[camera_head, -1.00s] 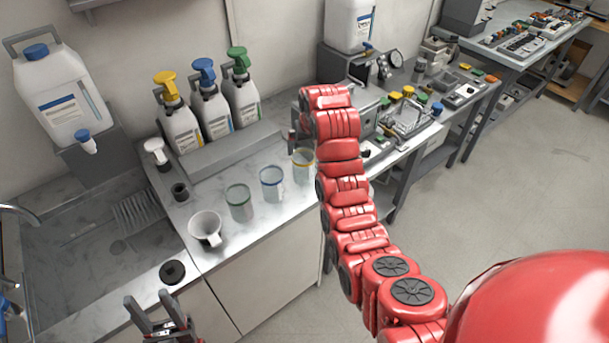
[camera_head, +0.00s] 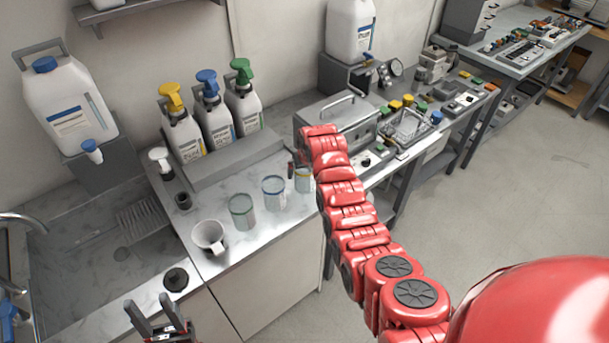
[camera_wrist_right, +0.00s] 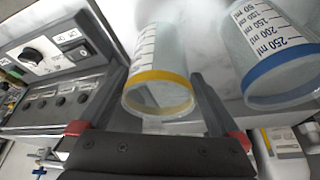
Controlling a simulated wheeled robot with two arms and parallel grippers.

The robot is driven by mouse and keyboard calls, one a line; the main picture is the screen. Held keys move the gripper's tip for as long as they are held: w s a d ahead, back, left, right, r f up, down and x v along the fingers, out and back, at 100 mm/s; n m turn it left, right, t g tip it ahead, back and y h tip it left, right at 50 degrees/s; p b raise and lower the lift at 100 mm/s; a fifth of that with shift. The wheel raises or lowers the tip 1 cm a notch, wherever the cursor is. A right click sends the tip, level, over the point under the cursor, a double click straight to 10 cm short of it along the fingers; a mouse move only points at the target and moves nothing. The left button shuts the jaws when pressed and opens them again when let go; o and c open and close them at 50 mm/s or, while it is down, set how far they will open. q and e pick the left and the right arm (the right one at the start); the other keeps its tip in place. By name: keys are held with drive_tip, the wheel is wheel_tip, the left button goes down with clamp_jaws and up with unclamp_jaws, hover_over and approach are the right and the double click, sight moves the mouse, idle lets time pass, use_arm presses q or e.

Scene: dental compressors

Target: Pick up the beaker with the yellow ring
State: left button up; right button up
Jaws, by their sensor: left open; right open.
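The clear beaker with the yellow ring (camera_head: 303,182) stands on the counter at the right end of a row, partly hidden by my right arm in the head view. In the right wrist view the yellow-ringed beaker (camera_wrist_right: 158,88) lies between the two fingers of my right gripper (camera_wrist_right: 158,80), which is open. Whether a finger touches it I cannot tell. In the head view my right gripper is mostly hidden behind its arm. My left gripper (camera_head: 155,308) is open and empty in front of the counter, at the bottom left.
The blue-ringed beaker (camera_head: 273,193) stands close beside, also seen in the wrist view (camera_wrist_right: 272,60). A green-ringed beaker (camera_head: 242,211) and a white mug (camera_head: 208,237) follow to the left. Pump bottles (camera_head: 215,120) stand behind, and a grey device (camera_head: 340,118) behind the right arm.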

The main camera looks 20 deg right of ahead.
drive_tip(key=shift+p+x, duration=0.4)
drive_tip(key=shift+x, duration=1.2)
drive_tip(key=shift+d, duration=0.1)
drive_tip(key=c, duration=1.1)
drive_tip(key=shift+w+r, duration=0.1)
drive_tip(key=shift+r, duration=0.1)
